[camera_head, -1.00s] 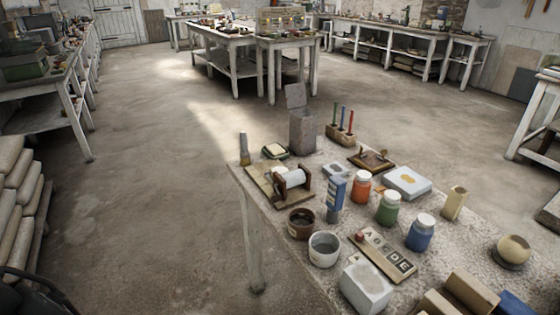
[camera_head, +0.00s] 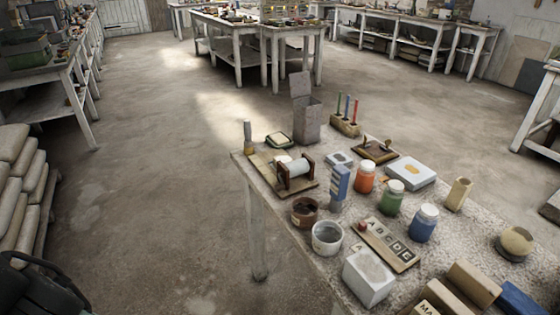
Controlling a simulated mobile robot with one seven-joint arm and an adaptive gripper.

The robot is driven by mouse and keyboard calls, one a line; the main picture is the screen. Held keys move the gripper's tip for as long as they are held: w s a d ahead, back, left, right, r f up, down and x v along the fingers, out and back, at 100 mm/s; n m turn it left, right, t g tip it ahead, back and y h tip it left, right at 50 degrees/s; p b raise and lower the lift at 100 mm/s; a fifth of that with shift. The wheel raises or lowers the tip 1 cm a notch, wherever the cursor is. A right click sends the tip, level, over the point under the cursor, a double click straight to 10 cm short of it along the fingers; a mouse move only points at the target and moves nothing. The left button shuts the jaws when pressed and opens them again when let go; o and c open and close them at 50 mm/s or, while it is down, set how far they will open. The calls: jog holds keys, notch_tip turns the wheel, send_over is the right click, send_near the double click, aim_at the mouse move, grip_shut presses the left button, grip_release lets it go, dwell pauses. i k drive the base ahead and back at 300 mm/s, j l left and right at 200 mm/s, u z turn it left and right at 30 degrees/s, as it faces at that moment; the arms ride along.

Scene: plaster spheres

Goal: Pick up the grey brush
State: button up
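A small upright object (camera_head: 248,137) with a grey upper part and a tan lower part stands at the far left corner of the near table (camera_head: 300,262). It looks like the grey brush, but it is too small to be sure. It stands just left of a small green-rimmed dish (camera_head: 279,140) and behind a wooden board with a white roller (camera_head: 292,172). Nothing holds it. My gripper cannot be made out; only a dark part of my own body shows at the lower left edge, well apart from the table.
A tall grey open box (camera_head: 306,122) stands right of the dish. A brown pot (camera_head: 304,212), a white cup (camera_head: 327,237), paint jars (camera_head: 391,198) and a white block (camera_head: 369,277) crowd the table. The floor left of the table is clear. Stacked sacks (camera_head: 18,190) lie at the left.

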aim_at(247, 142)
jog(key=i+j+u, duration=0.15)
jog(key=i+j, duration=0.35)
jog(key=i+j+u, duration=0.2)
jog(key=i+j, duration=0.2)
jog(key=i, duration=0.15)
